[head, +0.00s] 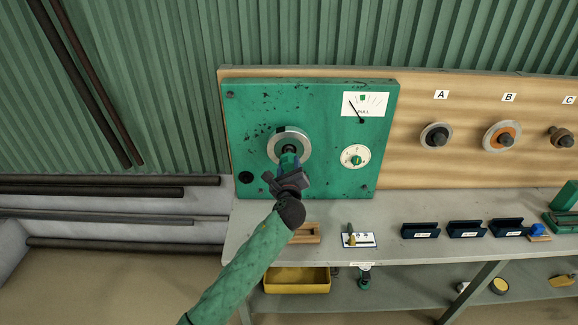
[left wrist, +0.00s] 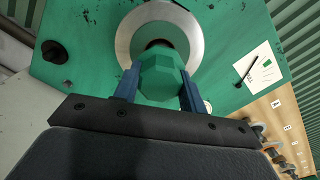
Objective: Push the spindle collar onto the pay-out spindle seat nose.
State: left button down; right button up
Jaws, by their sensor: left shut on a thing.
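A green faceted piece, which I take for the spindle collar (left wrist: 162,78), sits between the two blue fingers of my left gripper (left wrist: 159,88). In the head view my left gripper (head: 289,164) is in front of the green panel, just below the middle of a silver ring (head: 304,147). I take this ring for the pay-out spindle seat. Its dark centre, likely the nose (head: 288,148), shows just above the fingers. In the left wrist view the collar overlaps the ring's dark opening; I cannot tell whether they touch. My right gripper is not in view.
The green panel (head: 250,115) carries a gauge (head: 366,104) and a white dial (head: 355,156). To its right, spindles A, B and C stick out of a wooden board. The bench (head: 270,223) below holds blue trays (head: 420,231) and a small card stand (head: 358,240).

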pick_arm(q)
jog(key=shift+w, duration=0.1)
jog(key=shift+w, duration=2.15)
jog(key=c, duration=0.7)
grip_release()
jog(key=shift+s, duration=0.15)
jog(key=shift+s+p, duration=0.45)
jog(key=shift+s, duration=0.95)
jog(key=shift+s, duration=0.2)
jog(key=shift+s+p, duration=0.5)
jog(key=shift+s, duration=0.8)
